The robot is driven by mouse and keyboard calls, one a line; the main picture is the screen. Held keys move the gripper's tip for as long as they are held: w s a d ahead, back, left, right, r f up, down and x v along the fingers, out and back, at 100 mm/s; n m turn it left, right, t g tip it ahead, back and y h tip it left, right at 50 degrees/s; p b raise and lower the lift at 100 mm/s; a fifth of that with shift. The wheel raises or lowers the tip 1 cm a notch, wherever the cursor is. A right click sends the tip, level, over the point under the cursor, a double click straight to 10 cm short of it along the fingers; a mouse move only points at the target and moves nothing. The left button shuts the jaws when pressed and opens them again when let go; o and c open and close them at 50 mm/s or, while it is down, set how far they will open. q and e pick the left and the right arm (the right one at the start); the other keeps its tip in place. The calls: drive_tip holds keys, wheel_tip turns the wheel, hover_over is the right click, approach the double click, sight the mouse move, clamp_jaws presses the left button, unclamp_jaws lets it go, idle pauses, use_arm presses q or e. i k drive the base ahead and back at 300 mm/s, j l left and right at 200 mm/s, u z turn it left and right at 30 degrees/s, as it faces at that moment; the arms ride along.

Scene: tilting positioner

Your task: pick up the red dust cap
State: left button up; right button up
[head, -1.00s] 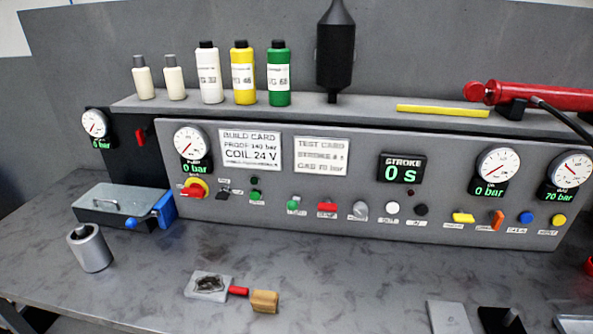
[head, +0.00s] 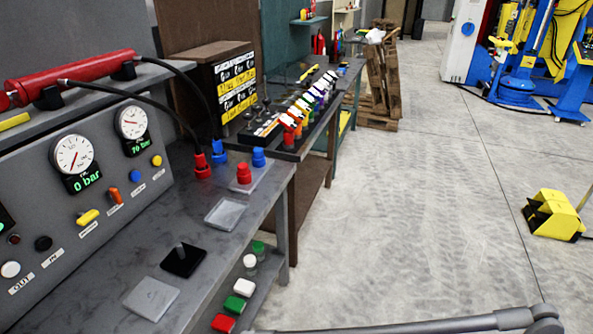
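A red cap-like piece (head: 244,173), which looks like the red dust cap, stands upright near the right end of the grey bench (head: 207,260). A similar blue piece (head: 258,157) stands just behind it. To its left, a red fitting (head: 202,168) and a blue fitting (head: 218,152) sit at the ends of black hoses. Neither gripper is in view. A grey arm link, apparently mine, crosses the bottom right.
A clear plate (head: 225,214), a black plate with a peg (head: 183,261) and a grey plate (head: 151,298) lie along the bench front. Small coloured items (head: 234,304) sit on a lower shelf. Open floor lies right, with a yellow-black box (head: 555,216) on it.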

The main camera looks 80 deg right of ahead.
sight(243, 168)
drive_tip(key=z, duration=2.35)
drive_tip(key=i+l+u, duration=0.1)
drive_tip(key=u, duration=0.35)
drive_tip(key=i+l+u, duration=0.15)
drive_tip(key=u, duration=0.25)
drive_tip(key=i+l+u, duration=0.15)
drive_tip(key=l, duration=0.2)
drive_tip(key=i+l+u, duration=0.15)
drive_tip(key=l, duration=0.15)
drive_tip(key=l+u, duration=0.15)
drive_tip(key=l, duration=0.2)
drive_tip(key=i+l, duration=0.1)
drive_tip(key=l, duration=0.2)
drive_tip(key=i+l, duration=0.1)
drive_tip(key=l, duration=0.55)
drive_tip(key=i+u, duration=0.05)
